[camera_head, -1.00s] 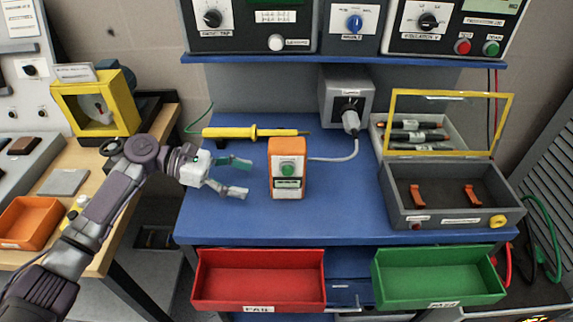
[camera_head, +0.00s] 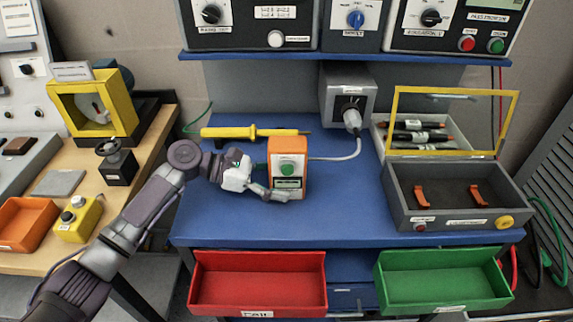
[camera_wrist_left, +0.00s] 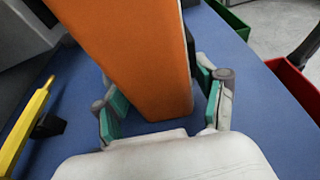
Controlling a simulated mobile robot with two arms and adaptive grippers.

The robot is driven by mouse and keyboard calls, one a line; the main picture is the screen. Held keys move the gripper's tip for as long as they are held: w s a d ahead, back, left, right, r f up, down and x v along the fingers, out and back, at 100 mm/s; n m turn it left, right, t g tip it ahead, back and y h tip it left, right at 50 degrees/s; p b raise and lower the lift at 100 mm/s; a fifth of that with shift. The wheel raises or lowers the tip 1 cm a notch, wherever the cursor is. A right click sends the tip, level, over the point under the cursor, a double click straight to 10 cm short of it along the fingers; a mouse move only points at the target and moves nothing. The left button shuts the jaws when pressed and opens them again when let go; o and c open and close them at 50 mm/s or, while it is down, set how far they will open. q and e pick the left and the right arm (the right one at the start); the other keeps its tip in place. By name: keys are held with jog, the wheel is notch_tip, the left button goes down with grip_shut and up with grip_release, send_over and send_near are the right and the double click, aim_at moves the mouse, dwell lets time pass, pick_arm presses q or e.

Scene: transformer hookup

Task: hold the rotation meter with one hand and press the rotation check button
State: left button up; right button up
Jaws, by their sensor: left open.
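The rotation meter (camera_head: 288,148) is an orange upright box with a pale front on the blue bench. My left gripper (camera_head: 264,177) is at the meter's left side. In the left wrist view the orange side of the meter (camera_wrist_left: 140,45) stands between the open fingers of my left gripper (camera_wrist_left: 163,105). The green-padded fingers flank the meter's lower part; whether they touch it is unclear. My right gripper is not in view.
A yellow probe (camera_head: 250,132) lies behind the meter. A grey cable (camera_head: 340,157) runs from behind the meter to a grey socket box (camera_head: 346,95). A grey case (camera_head: 450,195) stands right. A red drawer (camera_head: 258,285) and green drawer (camera_head: 440,282) are open in front.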

pick_arm(q)
jog(key=shift+d+f, duration=0.15)
jog(key=shift+d, duration=0.1)
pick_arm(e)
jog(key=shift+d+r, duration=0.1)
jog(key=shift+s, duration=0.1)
pick_arm(q)
jog(key=shift+c, duration=0.3)
jog(key=c, duration=0.6)
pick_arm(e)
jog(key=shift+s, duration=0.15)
pick_arm(q)
jog(key=shift+c, duration=0.2)
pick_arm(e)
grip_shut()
